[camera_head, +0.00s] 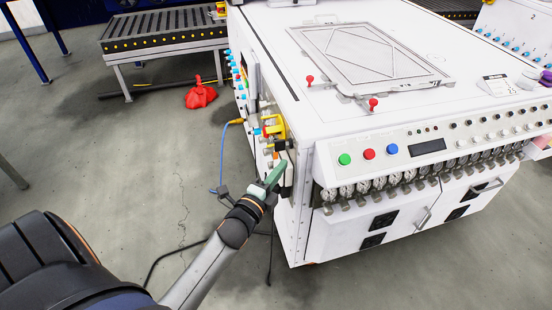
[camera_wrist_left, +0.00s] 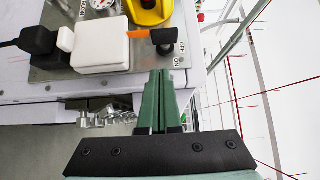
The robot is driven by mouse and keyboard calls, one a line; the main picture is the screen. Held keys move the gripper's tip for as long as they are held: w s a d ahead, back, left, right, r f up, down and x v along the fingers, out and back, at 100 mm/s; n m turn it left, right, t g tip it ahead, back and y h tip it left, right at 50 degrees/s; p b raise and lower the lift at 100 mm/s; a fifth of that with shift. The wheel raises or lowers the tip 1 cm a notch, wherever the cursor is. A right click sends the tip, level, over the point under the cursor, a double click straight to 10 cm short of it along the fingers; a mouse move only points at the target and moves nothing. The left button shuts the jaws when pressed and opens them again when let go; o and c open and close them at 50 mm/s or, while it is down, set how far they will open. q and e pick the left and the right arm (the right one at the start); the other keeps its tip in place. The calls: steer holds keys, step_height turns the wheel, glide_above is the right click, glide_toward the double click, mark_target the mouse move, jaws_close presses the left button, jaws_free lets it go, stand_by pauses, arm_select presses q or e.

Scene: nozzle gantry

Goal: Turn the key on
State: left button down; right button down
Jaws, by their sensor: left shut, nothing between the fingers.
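The key switch, a black round knob with an orange tab (camera_wrist_left: 163,38), sits on a grey metal panel (camera_wrist_left: 50,73) in the left wrist view. The tab points left toward a white box. Small OFF and ON labels stand right of the knob, OFF above ON. My left gripper (camera_wrist_left: 167,76) has its green fingers shut and empty, with the tips just below the knob; I cannot tell if they touch it. In the head view my left gripper (camera_head: 279,168) is at the left side of the white machine (camera_head: 310,130), and the key is not clearly visible there. My right gripper is not in view.
Beside the key are a white box (camera_wrist_left: 100,46) with a black plug (camera_wrist_left: 40,40) and a yellow part (camera_wrist_left: 150,10). A blue cable (camera_head: 221,165) hangs left of the machine. A red cloth-like heap (camera_head: 201,97) lies on the floor. Floor left of the machine is mostly open.

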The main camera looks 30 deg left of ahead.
mark_target(283, 149)
arm_select(q)
steer(key=shift+w+a, duration=1.4)
steer(key=shift+a, duration=0.15)
steer(key=shift+f, duration=0.1)
steer(key=shift+f+b, duration=0.15)
steer(key=shift+b, duration=0.55)
steer(key=shift+t, duration=0.3)
steer(key=shift+m+b, duration=0.3)
steer(key=shift+b, duration=0.45)
steer(key=shift+m+t+b, duration=0.3)
steer(key=shift+b, duration=0.3)
